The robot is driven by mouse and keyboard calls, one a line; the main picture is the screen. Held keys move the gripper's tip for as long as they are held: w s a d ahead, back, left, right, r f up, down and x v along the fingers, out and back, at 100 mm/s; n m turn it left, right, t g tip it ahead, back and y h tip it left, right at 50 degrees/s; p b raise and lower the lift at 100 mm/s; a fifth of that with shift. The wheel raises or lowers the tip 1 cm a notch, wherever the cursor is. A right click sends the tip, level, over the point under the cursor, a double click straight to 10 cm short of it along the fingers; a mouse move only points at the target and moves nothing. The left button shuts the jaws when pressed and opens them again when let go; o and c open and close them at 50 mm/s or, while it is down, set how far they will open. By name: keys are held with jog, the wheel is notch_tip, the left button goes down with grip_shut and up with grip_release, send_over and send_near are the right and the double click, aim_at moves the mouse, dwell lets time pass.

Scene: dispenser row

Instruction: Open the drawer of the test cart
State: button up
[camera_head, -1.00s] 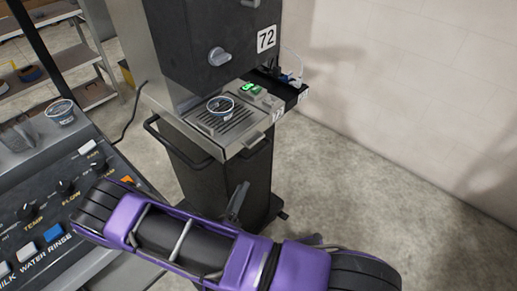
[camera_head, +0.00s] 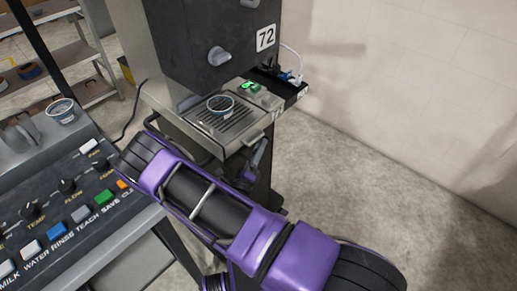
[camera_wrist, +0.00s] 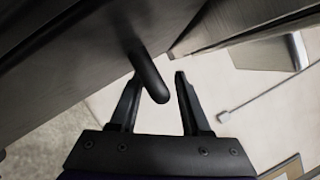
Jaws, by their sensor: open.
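The test cart (camera_head: 262,192) is a dark cabinet with a steel top, standing beneath a dark machine marked 72. A steel handle (camera_head: 257,141) shows at the front right of its top, close to my gripper (camera_head: 258,158). In the wrist view my gripper (camera_wrist: 158,80) is open, with a rounded dark bar (camera_wrist: 150,75) reaching between its two fingers. The bar stands out from a dark panel (camera_wrist: 70,60). No grip on it shows. Which part of the cart this bar belongs to is hard to tell. My arm hides much of the cart's front.
A clear cup (camera_head: 220,104) stands on the slotted tray (camera_head: 236,122) atop the cart, beside a device with a green display (camera_head: 253,86). A control panel (camera_head: 70,215) with knobs and buttons lies at the left. Open floor (camera_head: 370,170) is at the right.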

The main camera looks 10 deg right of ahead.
grip_shut()
dwell(1.4)
